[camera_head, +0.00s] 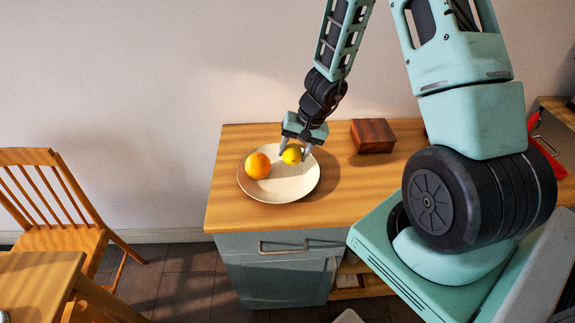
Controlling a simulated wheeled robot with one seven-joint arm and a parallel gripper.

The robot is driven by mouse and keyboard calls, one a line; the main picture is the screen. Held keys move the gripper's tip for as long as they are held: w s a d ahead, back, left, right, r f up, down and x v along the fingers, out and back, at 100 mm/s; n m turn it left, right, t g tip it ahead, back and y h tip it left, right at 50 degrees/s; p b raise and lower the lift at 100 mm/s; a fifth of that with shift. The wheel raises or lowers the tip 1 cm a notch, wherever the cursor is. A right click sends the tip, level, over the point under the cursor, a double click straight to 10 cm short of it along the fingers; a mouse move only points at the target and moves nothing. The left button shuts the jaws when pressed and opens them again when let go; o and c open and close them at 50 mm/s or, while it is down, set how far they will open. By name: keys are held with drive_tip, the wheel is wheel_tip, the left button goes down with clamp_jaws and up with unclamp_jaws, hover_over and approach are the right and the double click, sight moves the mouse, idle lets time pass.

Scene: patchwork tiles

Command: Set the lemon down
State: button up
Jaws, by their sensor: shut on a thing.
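The yellow lemon (292,155) is between the fingers of my gripper (294,150), over the far part of a white plate (285,188). My gripper points down and is shut on the lemon. The lemon is at or just above the plate's surface; I cannot tell whether it touches. An orange (257,165) rests on the plate just left of the lemon, with a small gap between them.
The plate stands on a wooden counter (228,205) above a grey-blue cabinet with a drawer. A brown wooden box (372,135) sits right of my gripper. The plate's front right part is bare. A wooden chair (62,205) stands at the left.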

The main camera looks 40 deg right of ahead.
drive_tip(key=shift+f+b, duration=1.05)
drive_tip(key=shift+f, duration=1.65)
drive_tip(key=shift+f, duration=0.15)
drive_tip(key=o, duration=0.6)
drive_tip(key=shift+o, duration=0.7)
